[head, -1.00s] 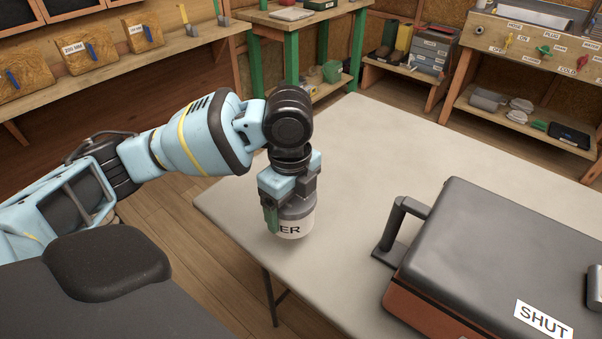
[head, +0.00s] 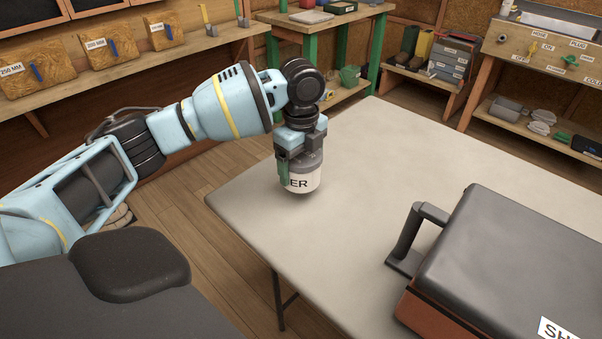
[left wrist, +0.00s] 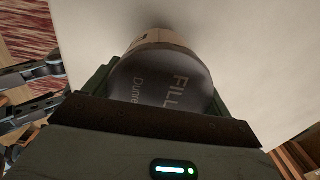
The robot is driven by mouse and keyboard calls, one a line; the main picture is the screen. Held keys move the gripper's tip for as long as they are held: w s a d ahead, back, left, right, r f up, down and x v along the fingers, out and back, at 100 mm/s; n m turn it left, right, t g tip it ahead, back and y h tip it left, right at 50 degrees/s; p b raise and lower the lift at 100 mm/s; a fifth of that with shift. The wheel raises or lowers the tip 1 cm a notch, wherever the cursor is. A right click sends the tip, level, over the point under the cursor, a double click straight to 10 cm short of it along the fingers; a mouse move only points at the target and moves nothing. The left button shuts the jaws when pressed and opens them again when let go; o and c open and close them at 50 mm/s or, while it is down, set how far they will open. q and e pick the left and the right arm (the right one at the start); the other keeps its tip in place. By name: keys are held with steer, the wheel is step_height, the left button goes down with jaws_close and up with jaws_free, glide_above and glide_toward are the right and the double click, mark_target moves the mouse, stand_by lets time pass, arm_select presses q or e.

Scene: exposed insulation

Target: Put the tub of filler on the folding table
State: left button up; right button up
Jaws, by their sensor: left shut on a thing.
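The tub of filler (head: 303,180) is white with a grey lid and dark letters ending in "ER". My left gripper (head: 300,158) is shut on it from above and holds it upright over the left part of the folding table (head: 360,150). I cannot tell whether the tub's base touches the tabletop. In the left wrist view the tub's grey lid (left wrist: 165,82), printed "FILL", sits between the green fingers, with the pale tabletop (left wrist: 235,40) beyond. My right gripper is not in view.
A large dark-topped case (head: 500,250) with an orange-brown side and a handle (head: 415,235) lies on the table's right part. The tabletop's middle and far parts are clear. Wooden benches and shelves with insulation blocks (head: 108,50) and tools line the walls.

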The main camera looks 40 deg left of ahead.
arm_select(q)
step_height(320, 180, down, 4)
steer(key=shift+w+a+r+b, duration=0.15)
steer(key=shift+r+b, duration=0.1)
steer(key=shift+b, duration=0.1)
steer(key=o, duration=1.1)
steer(key=shift+f, duration=0.15)
steer(key=shift+o, duration=0.2)
steer(key=shift+r, duration=0.25)
step_height(320, 180, up, 10)
steer(key=shift+r+p, duration=0.2)
steer(key=shift+p, duration=0.65)
steer(key=shift+r, duration=0.7)
